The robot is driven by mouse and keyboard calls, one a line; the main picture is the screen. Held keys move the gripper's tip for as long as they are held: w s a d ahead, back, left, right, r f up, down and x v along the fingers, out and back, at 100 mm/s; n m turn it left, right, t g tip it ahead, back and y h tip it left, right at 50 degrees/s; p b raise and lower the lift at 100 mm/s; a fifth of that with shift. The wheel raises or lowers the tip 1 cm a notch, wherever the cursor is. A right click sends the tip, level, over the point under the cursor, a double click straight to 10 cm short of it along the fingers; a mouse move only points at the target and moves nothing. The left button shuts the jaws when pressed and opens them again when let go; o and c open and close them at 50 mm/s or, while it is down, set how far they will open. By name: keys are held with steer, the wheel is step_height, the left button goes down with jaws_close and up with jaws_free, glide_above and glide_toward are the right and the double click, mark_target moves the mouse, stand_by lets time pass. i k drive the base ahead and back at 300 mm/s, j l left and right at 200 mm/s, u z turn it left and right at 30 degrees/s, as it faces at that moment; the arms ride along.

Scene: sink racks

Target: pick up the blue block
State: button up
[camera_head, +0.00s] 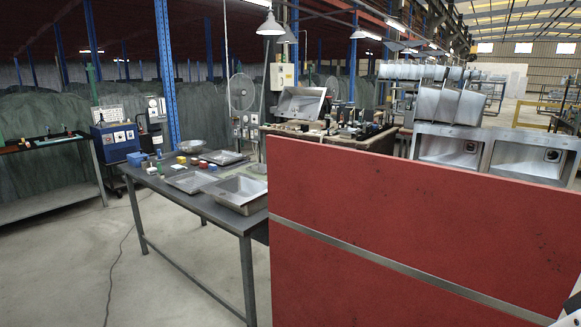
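On the dark table (221,221) left of centre, a blue block-like thing (135,158) sits near the far left corner. A smaller blue piece (213,168) lies among small coloured blocks between the metal trays. Both are small and far off, and I cannot tell which one is the task's blue block. My gripper is not in view; only a white and dark part, perhaps of my arm, shows at the lower right edge.
A large red panel (400,230) fills the right foreground and hides part of the table. The concrete floor (60,270) at left is mostly clear, with a cable.

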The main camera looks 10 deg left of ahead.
mark_target(212, 168)
steer(key=i+j+u, duration=0.3)
steer(key=u, duration=0.15)
steer(key=i+j+u, duration=0.35)
steer(key=u, duration=0.15)
steer(key=i+j+u, duration=0.1)
steer(key=i+u, duration=0.35)
steer(key=i+j+u, duration=0.2)
steer(key=i+u, duration=0.15)
steer(key=i, duration=0.35)
steer(key=i+u, duration=0.35)
steer(key=i, duration=0.35)
steer(key=i+z, duration=0.15)
steer(key=i, duration=0.35)
steer(key=i+j+z, duration=0.2)
steer(key=i, duration=0.25)
steer(key=i+j+z, duration=0.15)
steer(key=i, duration=0.35)
steer(key=i+l+z, duration=0.1)
steer(key=i+z, duration=0.5)
steer(key=z, duration=0.25)
steer(key=i+j+z, duration=0.15)
steer(key=i+z, duration=0.25)
steer(key=i+j+z, duration=0.2)
steer(key=z, duration=0.25)
steer(key=i+j+z, duration=0.25)
steer(key=z, duration=0.15)
